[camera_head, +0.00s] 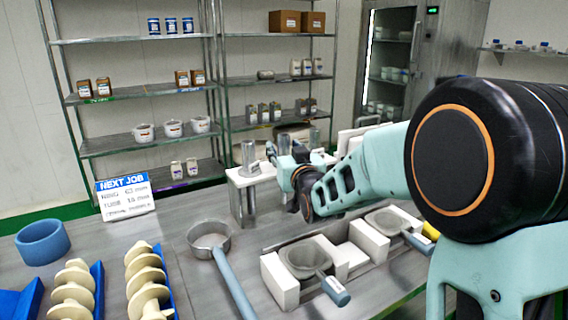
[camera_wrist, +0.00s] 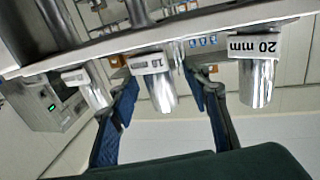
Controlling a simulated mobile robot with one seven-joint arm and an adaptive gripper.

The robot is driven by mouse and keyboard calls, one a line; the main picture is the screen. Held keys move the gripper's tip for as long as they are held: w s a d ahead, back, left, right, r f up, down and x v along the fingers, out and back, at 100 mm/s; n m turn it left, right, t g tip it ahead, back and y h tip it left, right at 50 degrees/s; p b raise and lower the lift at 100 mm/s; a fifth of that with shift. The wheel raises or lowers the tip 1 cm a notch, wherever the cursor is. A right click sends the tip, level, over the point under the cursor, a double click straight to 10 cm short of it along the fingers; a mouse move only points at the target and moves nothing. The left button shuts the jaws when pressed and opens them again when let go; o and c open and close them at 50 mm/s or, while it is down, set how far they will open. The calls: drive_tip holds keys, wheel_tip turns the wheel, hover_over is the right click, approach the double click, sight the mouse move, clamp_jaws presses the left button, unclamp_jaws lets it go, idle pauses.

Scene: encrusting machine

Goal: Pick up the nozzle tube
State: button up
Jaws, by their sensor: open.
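Metal nozzle tubes stand on a white rack (camera_head: 262,176) at the back of the table. One tube (camera_head: 248,156) stands at the rack's left end; my gripper (camera_head: 274,153) is just right of it and partly hides the others. The wrist view appears upside down. There, my open gripper (camera_wrist: 164,84) has a blue-padded finger on each side of the middle tube (camera_wrist: 162,95), with gaps to both. The middle tube's label is only partly readable. The tube at the right (camera_wrist: 257,82) is marked 20 mm. Another tube (camera_wrist: 97,95) is at the left, its label unreadable.
A blurred job sign (camera_head: 126,196) stands at the left. White blocks (camera_head: 281,283) hold more handled parts. Shelves (camera_head: 140,90) stand behind.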

drive_tip(key=shift+w+a, duration=0.2)
drive_tip(key=shift+w, duration=0.3)
drive_tip(key=shift+r, duration=0.1)
clamp_jaws()
